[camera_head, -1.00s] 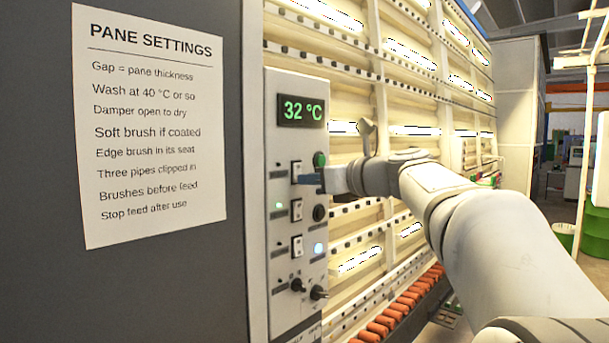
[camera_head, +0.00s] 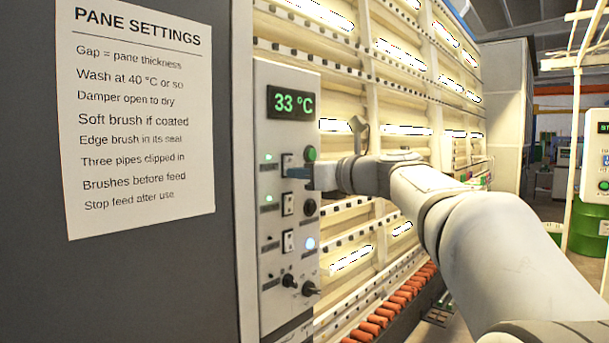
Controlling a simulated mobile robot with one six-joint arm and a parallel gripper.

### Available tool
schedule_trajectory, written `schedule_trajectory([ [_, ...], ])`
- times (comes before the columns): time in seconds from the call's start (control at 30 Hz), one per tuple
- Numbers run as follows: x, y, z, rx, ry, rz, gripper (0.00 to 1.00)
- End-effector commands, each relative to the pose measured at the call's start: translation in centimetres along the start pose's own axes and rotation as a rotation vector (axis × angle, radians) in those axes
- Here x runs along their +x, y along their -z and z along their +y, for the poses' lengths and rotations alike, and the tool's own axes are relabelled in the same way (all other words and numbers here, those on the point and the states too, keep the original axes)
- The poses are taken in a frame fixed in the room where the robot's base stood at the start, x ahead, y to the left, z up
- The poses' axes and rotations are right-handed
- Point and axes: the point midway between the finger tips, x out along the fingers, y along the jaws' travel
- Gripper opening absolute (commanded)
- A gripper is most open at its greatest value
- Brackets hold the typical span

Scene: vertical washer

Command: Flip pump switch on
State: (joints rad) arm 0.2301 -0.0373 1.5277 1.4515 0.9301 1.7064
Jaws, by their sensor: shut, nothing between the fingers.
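The grey control panel (camera_head: 288,115) is left of centre, with three white rocker switches one above another. The top switch (camera_head: 288,160) is partly hidden by my gripper (camera_head: 296,173). The middle switch (camera_head: 288,204) and bottom switch (camera_head: 289,241) are clear of it. The labels are too small to read, so I cannot tell which is the pump switch. My gripper is shut and empty, its blue-grey tips at the lower part of the top switch. I cannot tell whether they touch. A green lamp (camera_head: 267,157) beside the top switch is lit, as is the middle switch's lamp (camera_head: 268,198).
The display (camera_head: 290,102) reads 33 °C. A settings sheet (camera_head: 140,120) hangs at left. Orange rollers (camera_head: 385,315) run below.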

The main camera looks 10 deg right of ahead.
Motion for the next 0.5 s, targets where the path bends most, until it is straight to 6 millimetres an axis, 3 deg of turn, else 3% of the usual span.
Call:
schedule_trajectory([
  [0.23, -3.3, 0.7, -0.4, -0.002, 0.002, -0.001, 0.00],
  [0.5, -9.6, 1.9, -0.6, -0.003, 0.006, -0.001, 0.00],
])
